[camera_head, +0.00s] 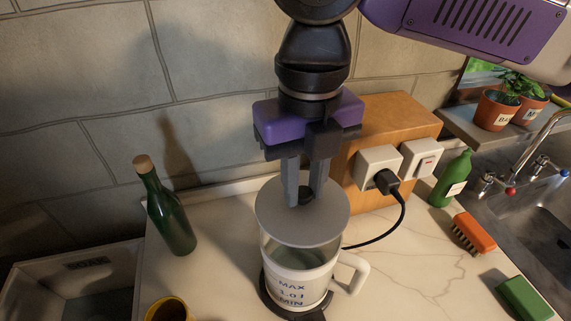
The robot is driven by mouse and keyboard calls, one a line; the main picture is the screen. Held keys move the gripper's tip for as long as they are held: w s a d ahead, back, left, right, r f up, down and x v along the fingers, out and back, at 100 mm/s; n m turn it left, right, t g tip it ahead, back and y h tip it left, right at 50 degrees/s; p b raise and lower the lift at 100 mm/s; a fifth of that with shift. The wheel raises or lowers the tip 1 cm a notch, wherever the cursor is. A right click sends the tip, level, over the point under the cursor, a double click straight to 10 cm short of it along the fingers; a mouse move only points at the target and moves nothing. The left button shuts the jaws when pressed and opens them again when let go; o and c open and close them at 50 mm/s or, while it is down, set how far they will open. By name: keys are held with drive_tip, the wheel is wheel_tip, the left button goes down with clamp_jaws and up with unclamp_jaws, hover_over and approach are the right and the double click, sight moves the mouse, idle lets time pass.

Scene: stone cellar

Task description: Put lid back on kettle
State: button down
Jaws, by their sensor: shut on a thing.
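The kettle (295,288) is a white jug with blue MAX and MIN marks and a handle on its right. It stands upright on a dark base on the counter. My gripper (305,198) points down above it, shut on the dark knob of the round grey lid (302,225). The lid is over the kettle's mouth and looks a little tilted. Part of the kettle's opening shows below the lid's front edge, so the lid appears above the rim. The lid hides the back of the rim.
A green corked bottle (166,211) stands left on the marble counter (412,270). A wooden box (392,118) with sockets and a plugged cord is behind right. A green bottle (450,180), orange brush (473,232), green sponge (524,299) and sink (535,205) are right. A yellow cup (169,309) is front left.

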sight(302, 214)
drive_tip(key=shift+f+b, duration=2.05)
drive_tip(key=shift+b, duration=0.4)
drive_tip(key=shift+f, duration=1.1)
drive_tip(key=shift+p, duration=0.7)
drive_tip(key=shift+f+p, duration=0.15)
drive_tip(key=shift+p, duration=0.55)
idle(0.5)
drive_tip(key=c, duration=0.7)
unclamp_jaws()
drive_tip(key=shift+o, duration=0.2)
drive_tip(key=shift+r+p, duration=3.35)
drive_tip(key=shift+r, duration=0.15)
